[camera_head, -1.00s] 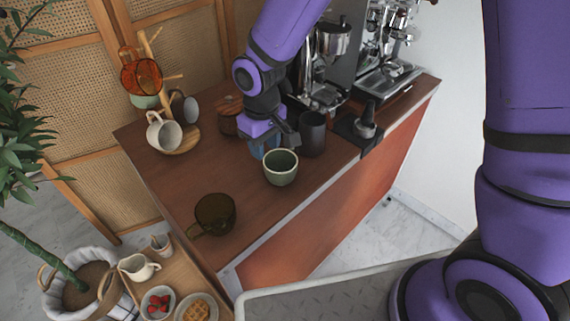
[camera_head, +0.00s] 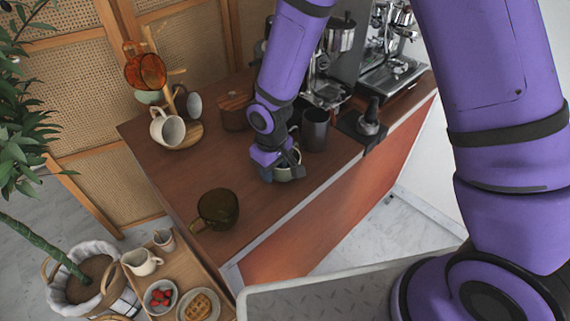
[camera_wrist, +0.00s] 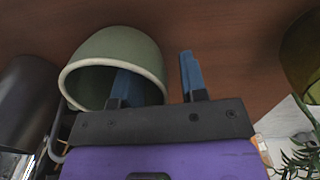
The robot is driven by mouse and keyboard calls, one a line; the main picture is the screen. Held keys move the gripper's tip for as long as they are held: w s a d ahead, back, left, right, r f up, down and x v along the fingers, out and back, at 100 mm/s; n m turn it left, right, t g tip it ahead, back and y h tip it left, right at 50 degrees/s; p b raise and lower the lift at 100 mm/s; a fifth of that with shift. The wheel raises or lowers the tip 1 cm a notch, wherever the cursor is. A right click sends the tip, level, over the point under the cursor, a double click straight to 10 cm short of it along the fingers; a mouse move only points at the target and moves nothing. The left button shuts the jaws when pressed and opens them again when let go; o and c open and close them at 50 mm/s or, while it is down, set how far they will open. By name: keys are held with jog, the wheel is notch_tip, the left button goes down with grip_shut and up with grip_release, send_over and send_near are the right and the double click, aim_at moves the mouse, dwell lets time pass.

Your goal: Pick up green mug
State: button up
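The green mug (camera_wrist: 126,50), pale green with a light rim, stands on the brown counter (camera_head: 180,180). In the head view my arm mostly hides it, and only a small part (camera_head: 285,176) shows below my gripper (camera_head: 280,168). In the wrist view my gripper (camera_wrist: 158,80) has its two blue fingers apart. One finger overlaps the mug's opening and appears to be inside it. The other is outside, to the right of the mug. The mug's wall lies between them, with a gap to the outer finger.
A dark olive glass mug (camera_head: 218,208) stands front left on the counter. A dark grey cup (camera_head: 315,130) is close behind the gripper. A mug tree with a white mug (camera_head: 167,128) stands at the back left. The coffee machine (camera_head: 385,75) is behind right.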

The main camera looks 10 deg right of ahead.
grip_shut()
jog(key=shift+r, duration=0.1)
